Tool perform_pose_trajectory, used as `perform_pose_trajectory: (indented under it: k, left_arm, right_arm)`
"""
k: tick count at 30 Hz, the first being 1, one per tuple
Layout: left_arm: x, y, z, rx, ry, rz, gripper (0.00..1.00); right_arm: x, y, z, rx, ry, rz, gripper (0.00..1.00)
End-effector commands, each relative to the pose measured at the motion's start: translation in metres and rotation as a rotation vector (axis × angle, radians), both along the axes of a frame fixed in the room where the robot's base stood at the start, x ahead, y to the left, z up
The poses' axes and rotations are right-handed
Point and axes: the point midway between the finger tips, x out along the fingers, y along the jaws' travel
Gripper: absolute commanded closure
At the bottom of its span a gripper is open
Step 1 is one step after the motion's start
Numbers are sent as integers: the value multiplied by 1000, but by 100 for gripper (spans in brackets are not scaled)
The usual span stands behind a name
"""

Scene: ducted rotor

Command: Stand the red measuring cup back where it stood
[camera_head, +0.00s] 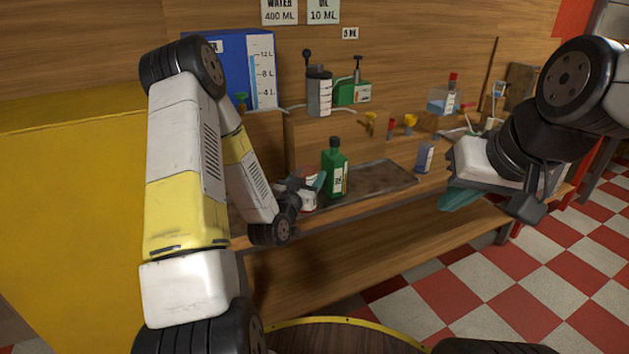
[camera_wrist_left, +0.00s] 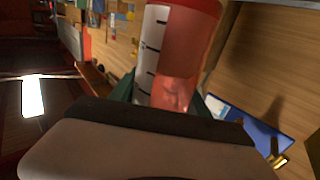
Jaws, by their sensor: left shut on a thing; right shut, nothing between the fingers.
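The red measuring cup (camera_wrist_left: 185,55) is see-through red with a white scale strip and dark marks. It fills the upper middle of the left wrist view, between the green fingers of my left gripper (camera_wrist_left: 165,100). In the head view, my left gripper (camera_head: 318,184) is shut on the cup at the front of the bench, left of the green bottle. There the cup (camera_head: 310,173) shows only as a small reddish patch, mostly hidden by the gripper. My right gripper (camera_head: 460,199) is shut and empty, in front of the bench on the right.
A green bottle (camera_head: 334,172) stands close right of my left gripper, beside a dark metal tray (camera_head: 385,178). A small blue-marked container (camera_head: 425,157) stands right of the tray. A large blue tank (camera_head: 232,70), a pump jar (camera_head: 319,95) and a green can (camera_head: 352,93) stand behind.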

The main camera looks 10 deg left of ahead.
Motion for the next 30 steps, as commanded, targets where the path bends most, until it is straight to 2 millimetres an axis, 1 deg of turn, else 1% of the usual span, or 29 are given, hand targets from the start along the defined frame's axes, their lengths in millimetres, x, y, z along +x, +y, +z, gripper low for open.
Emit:
perform_pose_trajectory:
  k: [2,5,6,9,13,16,20,30]
  left_arm:
    - [17,6,-2,-3,-6,0,96]
    - [48,19,-7,-9,-8,-2,96]
    - [61,26,-9,-9,-8,-2,96]
    - [91,43,-14,-8,-6,-2,96]
    - [120,62,-16,-3,-1,1,96]
    - [131,70,-18,-2,2,2,96]
    - [135,73,-24,0,5,3,96]
    - [134,72,-60,0,6,2,96]
  right_arm:
    - [0,0,0,0,0,0,100]
    - [0,0,0,0,0,0,100]
    - [0,0,0,0,0,0,100]
    - [0,0,0,0,0,0,100]
    - [0,0,0,0,0,0,100]
    - [0,0,0,0,0,0,100]
    - [0,0,0,0,0,0,100]
    - [0,0,0,0,0,0,100]
